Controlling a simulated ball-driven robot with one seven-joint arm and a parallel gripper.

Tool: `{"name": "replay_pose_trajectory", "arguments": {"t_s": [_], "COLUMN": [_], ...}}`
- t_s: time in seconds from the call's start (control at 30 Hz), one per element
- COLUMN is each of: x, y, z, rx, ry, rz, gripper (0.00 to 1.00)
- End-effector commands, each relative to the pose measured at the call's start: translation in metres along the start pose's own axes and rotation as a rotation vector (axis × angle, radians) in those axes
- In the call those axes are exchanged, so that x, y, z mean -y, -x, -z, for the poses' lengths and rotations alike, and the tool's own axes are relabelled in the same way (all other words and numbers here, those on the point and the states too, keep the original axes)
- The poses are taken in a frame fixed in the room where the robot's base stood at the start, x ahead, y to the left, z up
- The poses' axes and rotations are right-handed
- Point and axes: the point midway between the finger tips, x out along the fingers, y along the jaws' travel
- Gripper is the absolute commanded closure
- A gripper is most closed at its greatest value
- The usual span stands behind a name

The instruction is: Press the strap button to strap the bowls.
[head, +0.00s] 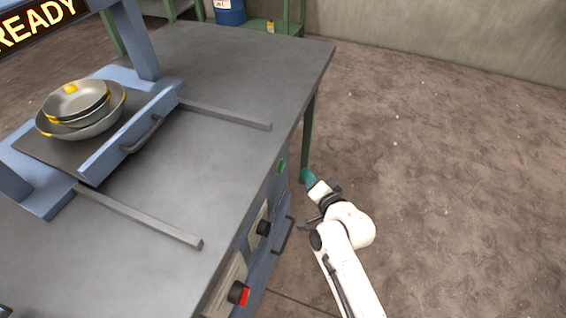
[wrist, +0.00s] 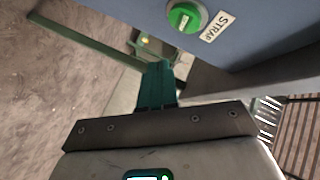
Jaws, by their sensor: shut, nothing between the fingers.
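The green strap button (head: 282,166) is on the blue front panel of the machine in the head view. In the wrist view the round green button (wrist: 184,17) sits at the top, beside a white label reading STRAP (wrist: 219,27). My gripper (head: 308,176) has teal fingers and is a little to the right of the button, apart from it. In the wrist view my gripper (wrist: 157,78) is shut and empty, below and left of the button. The stacked grey bowls (head: 82,122), with yellow marks, sit on the machine's plate.
The grey tabletop (head: 235,70) has two rails and a blue sliding frame with a handle (head: 143,134). A red button (head: 240,294) and a black knob (head: 263,228) are lower on the panel. A sign reads READY (head: 38,24). Bare floor (head: 450,170) lies to the right.

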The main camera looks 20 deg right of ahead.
Motion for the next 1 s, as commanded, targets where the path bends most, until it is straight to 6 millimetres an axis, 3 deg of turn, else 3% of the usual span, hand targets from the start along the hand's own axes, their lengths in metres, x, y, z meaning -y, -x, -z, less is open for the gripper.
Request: {"name": "replay_pose_trajectory", "arguments": {"t_s": [0.1, 0.33, 1.0], "x": [0.011, 0.017, 0.017], "y": [-0.009, -0.021, -0.023], "z": [-0.005, -0.015, -0.018], "rx": [0.002, 0.001, 0.001], "ry": [0.0, 0.0, 0.001], "rz": [-0.002, 0.0, 0.001], "gripper": [1.0, 1.0, 1.0]}}
